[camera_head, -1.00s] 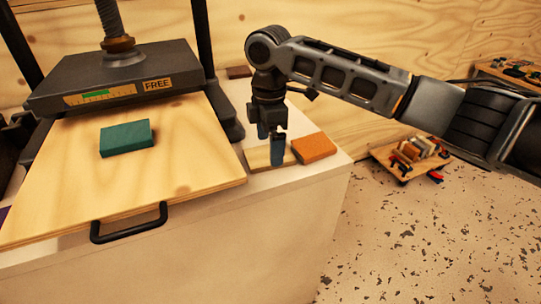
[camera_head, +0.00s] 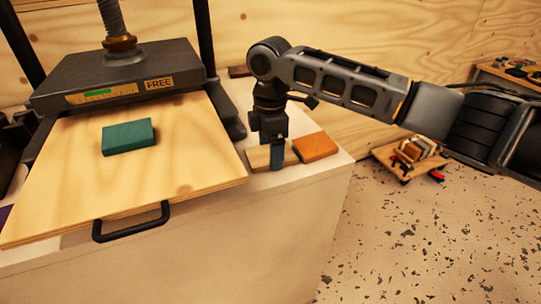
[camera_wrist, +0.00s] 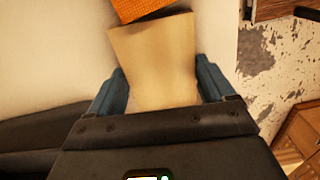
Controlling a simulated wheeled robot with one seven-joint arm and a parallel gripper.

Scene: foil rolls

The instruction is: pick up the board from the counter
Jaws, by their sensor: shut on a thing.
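The board (camera_head: 259,159) is a small pale wooden block on the white counter (camera_head: 310,178), to the right of the press. In the wrist view the board (camera_wrist: 155,55) lies between the two blue fingers, and its far end reaches beyond them. My gripper (camera_head: 277,157) points down and is shut on the board; in the wrist view the gripper (camera_wrist: 165,88) has one finger at each side of it. The board looks flat at counter height; I cannot tell whether it is clear of the surface. Its near end is hidden by my gripper.
An orange block (camera_head: 316,147) lies close to the board's right; it also shows in the wrist view (camera_wrist: 140,8). A press plate marked FREE (camera_head: 120,78) stands left, above a wooden tray (camera_head: 60,190) with a teal block (camera_head: 128,137). A loaded wheeled platform (camera_head: 410,160) stands on the floor.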

